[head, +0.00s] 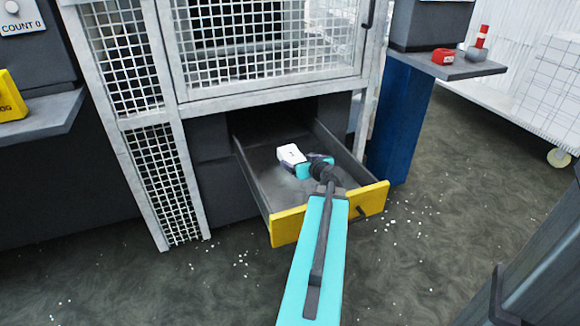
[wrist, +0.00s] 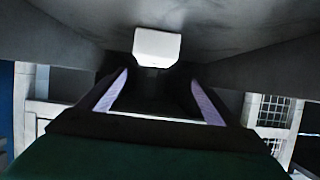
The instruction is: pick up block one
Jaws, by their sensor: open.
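A white block (head: 291,154) lies in the open drawer (head: 289,226) with the yellow front; no number can be read on it, so I cannot tell whether it is block one. It also shows in the wrist view (wrist: 157,47), ahead of the fingertips and roughly centred between them. My gripper (head: 303,164) reaches down into the drawer, close beside the block. In the wrist view its two fingers (wrist: 160,78) stand apart with nothing held between them. Whether a finger touches the block cannot be told.
The drawer's side walls rise on both sides of my gripper. A white mesh cage (head: 265,45) stands above the drawer. A blue post (head: 399,120) and a shelf (head: 450,66) with a red object (head: 445,57) are at right. White crumbs dot the floor.

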